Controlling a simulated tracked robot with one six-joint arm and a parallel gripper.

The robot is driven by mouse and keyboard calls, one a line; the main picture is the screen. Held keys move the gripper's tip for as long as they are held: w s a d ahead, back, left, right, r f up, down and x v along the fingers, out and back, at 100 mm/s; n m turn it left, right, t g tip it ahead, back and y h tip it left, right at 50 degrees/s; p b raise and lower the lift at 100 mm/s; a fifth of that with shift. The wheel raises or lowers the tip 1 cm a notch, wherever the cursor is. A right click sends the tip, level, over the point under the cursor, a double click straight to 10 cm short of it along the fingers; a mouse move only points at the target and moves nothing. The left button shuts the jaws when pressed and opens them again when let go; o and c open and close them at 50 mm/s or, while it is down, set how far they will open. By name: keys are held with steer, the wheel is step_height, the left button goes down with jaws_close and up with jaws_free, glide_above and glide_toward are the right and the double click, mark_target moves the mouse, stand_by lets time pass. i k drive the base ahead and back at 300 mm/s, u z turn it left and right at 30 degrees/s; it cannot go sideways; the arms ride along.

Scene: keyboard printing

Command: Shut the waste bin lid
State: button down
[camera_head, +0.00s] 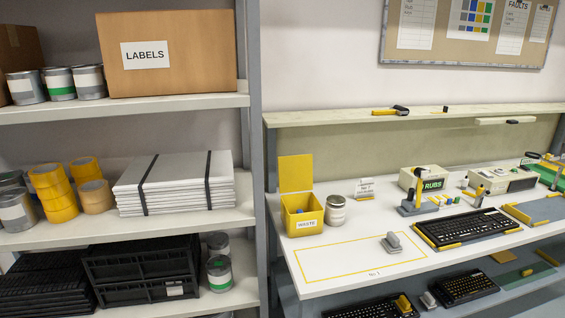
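The waste bin (303,222) is a small yellow box with a white "WASTE" label on its front. It stands at the left end of the white workbench. Its yellow lid (295,173) stands upright at the back edge, so the bin is open. Some small items, one of them blue, show inside the bin. My gripper is not in view.
A grey can (336,210) stands close to the bin's right side. A yellow-outlined rectangle (330,258) on the bench (315,284) in front is mostly clear. A keyboard (465,227) lies to the right. A shelf unit (254,150) with an upright post stands left of the bench.

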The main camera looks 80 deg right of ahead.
mark_target(295, 172)
steer(key=u, duration=0.75)
steer(key=k, duration=2.95)
steer(key=z, duration=0.75)
